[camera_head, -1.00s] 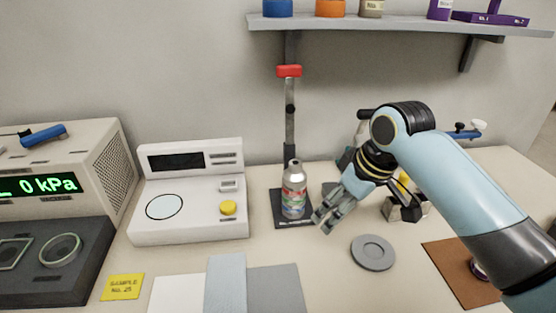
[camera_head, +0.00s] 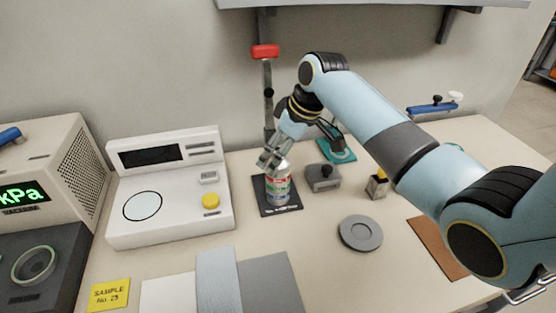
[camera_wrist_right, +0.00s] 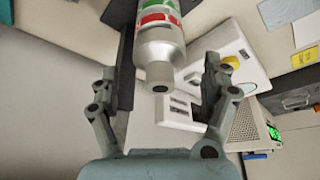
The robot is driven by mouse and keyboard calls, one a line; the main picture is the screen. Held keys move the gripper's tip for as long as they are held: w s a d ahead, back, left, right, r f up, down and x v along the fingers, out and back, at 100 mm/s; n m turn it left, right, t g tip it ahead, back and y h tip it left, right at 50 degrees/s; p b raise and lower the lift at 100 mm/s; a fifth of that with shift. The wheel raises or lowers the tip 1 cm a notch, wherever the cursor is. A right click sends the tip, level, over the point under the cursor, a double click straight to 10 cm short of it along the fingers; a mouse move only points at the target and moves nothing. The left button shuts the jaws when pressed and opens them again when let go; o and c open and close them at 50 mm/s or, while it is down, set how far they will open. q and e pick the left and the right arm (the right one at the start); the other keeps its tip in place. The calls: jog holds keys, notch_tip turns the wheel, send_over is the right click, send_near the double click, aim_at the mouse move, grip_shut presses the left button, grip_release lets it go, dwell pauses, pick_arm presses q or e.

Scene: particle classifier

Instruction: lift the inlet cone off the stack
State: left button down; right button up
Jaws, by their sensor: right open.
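The stack (camera_head: 278,186) stands upright on a black base plate (camera_head: 290,207), with coloured green, red and white bands below a silver tapered top. That top is the inlet cone (camera_head: 283,165), partly covered by my fingers in the head view. In the right wrist view the inlet cone (camera_wrist_right: 161,58) points toward my palm, with its narrow neck nearest. My right gripper (camera_head: 270,158) is open at the top of the stack. In the wrist view its fingers stand on either side of the cone with visible gaps. My left gripper is not in view.
A red-topped post (camera_head: 266,52) rises behind the stack. A white instrument (camera_head: 170,190) with a yellow button is to its left. A grey block (camera_head: 322,178) and a teal-based item (camera_head: 340,150) are to its right. A round grey dish (camera_head: 360,233) lies in front right; bare table surrounds it.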

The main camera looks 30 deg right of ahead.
jog(key=shift+w+a+f, duration=0.15)
jog(key=shift+w+f, duration=0.15)
jog(key=shift+f, duration=0.3)
jog(key=c, duration=1.3)
jog(key=shift+c, duration=0.2)
